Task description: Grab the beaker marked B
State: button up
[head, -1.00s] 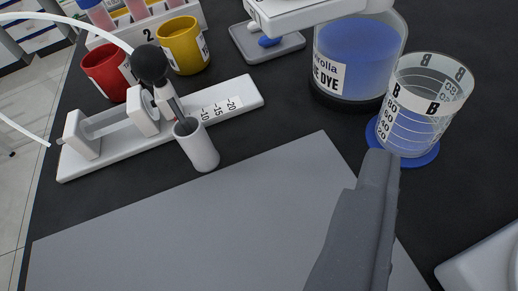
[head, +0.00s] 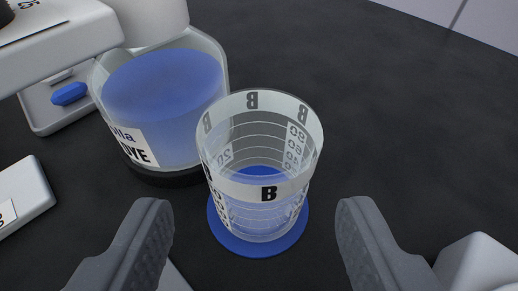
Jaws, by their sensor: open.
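The clear beaker marked B (head: 268,192) stands upright on a round blue coaster (head: 250,246), a little right of the picture's middle. It has white graduation lines and a white band with a black B. Blue shows through its lower part; I cannot tell whether that is liquid or the coaster. My gripper (head: 252,222) is open, its two dark grey fingers apart at the lower left and lower right. The beaker is just ahead of and between the fingers, with neither finger touching it.
A large clear jar of blue dye (head: 165,95) stands close to the beaker's left, under a white dispenser (head: 65,38). A blue piece (head: 69,94) lies in a grey tray at the far left. A white object (head: 478,265) is at lower right. The black bench (head: 400,110) is clear behind and right.

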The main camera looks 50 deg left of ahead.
aim_at(259, 194)
jog(key=shift+b+x, duration=0.6)
jog(key=shift+x, duration=1.95)
jog(key=shift+d, duration=0.1)
jog(key=c, duration=0.8)
jog(key=shift+r, duration=0.1)
